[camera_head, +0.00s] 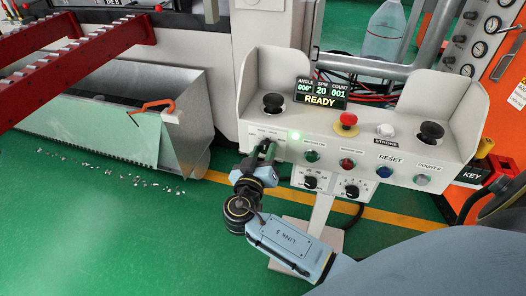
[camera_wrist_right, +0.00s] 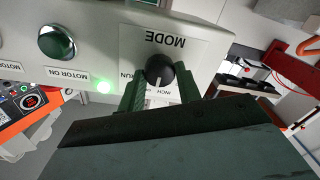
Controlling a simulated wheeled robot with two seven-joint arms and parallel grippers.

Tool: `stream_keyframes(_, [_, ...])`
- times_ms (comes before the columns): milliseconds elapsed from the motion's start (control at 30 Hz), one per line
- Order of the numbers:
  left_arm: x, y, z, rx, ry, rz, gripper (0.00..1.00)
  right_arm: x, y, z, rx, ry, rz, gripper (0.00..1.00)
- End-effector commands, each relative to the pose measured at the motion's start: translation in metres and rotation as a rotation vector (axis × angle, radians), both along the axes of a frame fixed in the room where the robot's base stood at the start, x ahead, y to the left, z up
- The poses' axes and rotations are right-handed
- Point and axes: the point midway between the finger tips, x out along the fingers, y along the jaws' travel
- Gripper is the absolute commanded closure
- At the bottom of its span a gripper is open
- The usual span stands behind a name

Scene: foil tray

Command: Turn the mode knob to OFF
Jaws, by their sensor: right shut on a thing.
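The mode knob (camera_wrist_right: 160,69) is a round black knob on a white plate marked MODE, upside down in the right wrist view. A pale pointer line on it faces the bottom of that view, near a partly hidden INCH label. An OFF label cannot be made out. My right gripper (camera_wrist_right: 160,92) is shut on the knob, with one green finger on each side. In the head view my right gripper (camera_head: 266,151) is at the left end of the control panel's front face (camera_head: 330,152) and mostly hides the knob. My left gripper is not in view.
A green button (camera_head: 311,156), red button (camera_head: 347,163) and blue button (camera_head: 384,171) lie right of the knob. Two black selectors sit below. A red mushroom button (camera_head: 346,122) and black palm buttons are on top. A metal bin (camera_head: 115,120) stands left over green floor.

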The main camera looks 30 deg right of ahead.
Motion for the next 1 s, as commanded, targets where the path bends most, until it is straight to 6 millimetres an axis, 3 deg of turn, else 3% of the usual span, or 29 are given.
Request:
stream_keyframes(367, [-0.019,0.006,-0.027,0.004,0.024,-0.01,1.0,0.0,0.001,0.001,-0.23,0.274,-0.001,0.89])
stream_keyframes(1000, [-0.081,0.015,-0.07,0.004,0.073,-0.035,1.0,0.001,0.002,0.0,-0.594,0.702,0.001,0.89])
